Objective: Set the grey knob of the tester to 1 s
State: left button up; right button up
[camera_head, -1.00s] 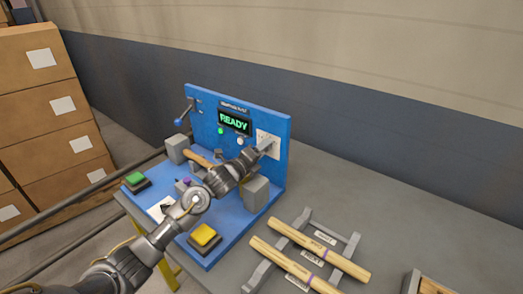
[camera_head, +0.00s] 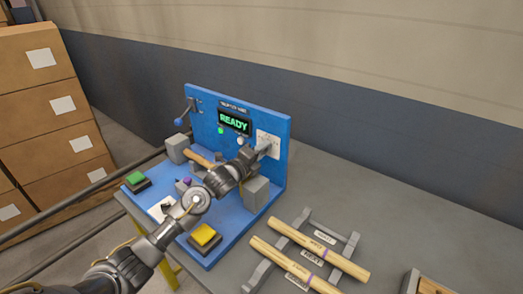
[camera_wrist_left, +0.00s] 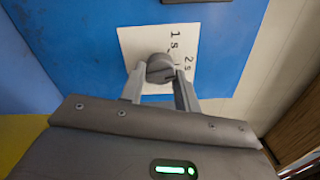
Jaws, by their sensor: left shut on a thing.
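The tester (camera_head: 202,112) is a blue panel and base on the bench, with a display reading READY. Its grey knob (camera_wrist_left: 160,68) sits on a white dial plate (camera_wrist_left: 130,38) marked 1 s and 2 s in the left wrist view. My left gripper (camera_wrist_left: 161,82) is shut on the knob, one finger on each side. In the head view the left gripper (camera_head: 263,148) reaches the white plate (camera_head: 269,138) at the panel's right, and the knob is mostly hidden there. I cannot tell which mark the knob points to. My right gripper is not in view.
A green button (camera_head: 135,179) and a yellow button (camera_head: 205,235) stand on the tester base. A wooden handle (camera_head: 198,158) lies between grey blocks (camera_head: 256,194). A rack (camera_head: 352,246) with two wooden handles stands to the right. Cardboard boxes (camera_head: 45,120) are stacked at left.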

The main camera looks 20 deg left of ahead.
pick_arm(q)
jog(key=shift+r+n+p, duration=0.1)
jog(key=shift+n+p, duration=1.65)
jog(key=shift+n, duration=3.25)
jog(key=o, duration=1)
jog(key=b+v, duration=0.2)
jog(key=v, duration=0.7)
jog(key=shift+s+a, duration=0.1)
jog(key=shift+s, duration=0.25)
jog(key=shift+s+a, duration=0.2)
jog(key=shift+s, duration=0.3)
